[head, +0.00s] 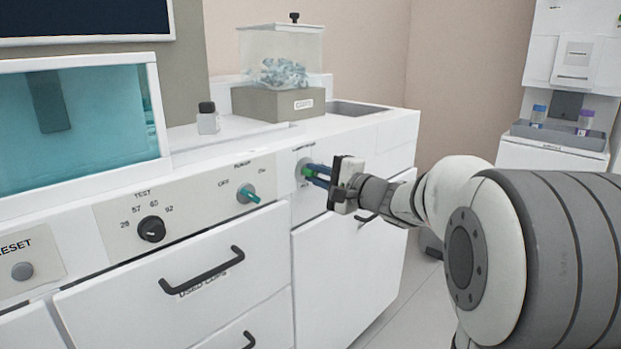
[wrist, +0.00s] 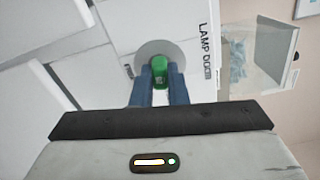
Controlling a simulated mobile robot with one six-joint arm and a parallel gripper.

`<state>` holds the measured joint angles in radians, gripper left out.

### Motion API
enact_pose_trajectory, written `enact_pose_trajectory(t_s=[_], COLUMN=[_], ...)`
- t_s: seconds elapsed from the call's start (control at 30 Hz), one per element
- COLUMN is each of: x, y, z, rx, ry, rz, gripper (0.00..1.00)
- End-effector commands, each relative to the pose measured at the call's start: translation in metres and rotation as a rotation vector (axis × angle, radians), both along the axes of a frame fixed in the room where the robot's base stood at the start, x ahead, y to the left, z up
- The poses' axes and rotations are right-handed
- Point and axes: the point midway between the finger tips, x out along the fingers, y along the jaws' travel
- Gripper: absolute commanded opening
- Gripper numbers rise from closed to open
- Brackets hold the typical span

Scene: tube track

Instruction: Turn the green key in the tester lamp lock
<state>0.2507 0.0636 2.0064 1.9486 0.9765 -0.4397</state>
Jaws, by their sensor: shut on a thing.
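A green key (head: 309,171) sits in a round grey lock (head: 301,164) on the white panel at the right end of the counter front. In the wrist view the key (wrist: 160,68) stands in front of the lock's grey disc (wrist: 150,49), next to lettering that reads like LAMP DOOR. My gripper (head: 315,174) is shut on the green key, one blue finger on either side of it. In the wrist view my gripper (wrist: 160,74) hides the lower part of the key and lock. The key's exact turn angle is hard to tell.
Left of the lock are a teal power switch (head: 248,194) and a black test dial (head: 151,229). A drawer handle (head: 203,269) juts out below. A clear bin (head: 281,55) of cups or caps and a small black-capped bottle (head: 207,119) stand on the counter.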

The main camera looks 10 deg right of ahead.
Motion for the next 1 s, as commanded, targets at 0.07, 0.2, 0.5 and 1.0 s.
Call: enact_pose_trajectory(t_s=[0.07,0.2,0.5,1.0], x=[0.0001,0.0002,0.0001,-0.0017], y=[0.0006,0.0006,0.0004,-0.0017], z=[0.0021,0.0018,0.0022,0.0008], rx=[0.001,-0.001,-0.099,-0.098], ry=[-0.002,-0.005,-0.076,-0.071], rz=[0.002,0.001,0.000,-0.001], gripper=[0.00,0.00,0.20,0.39])
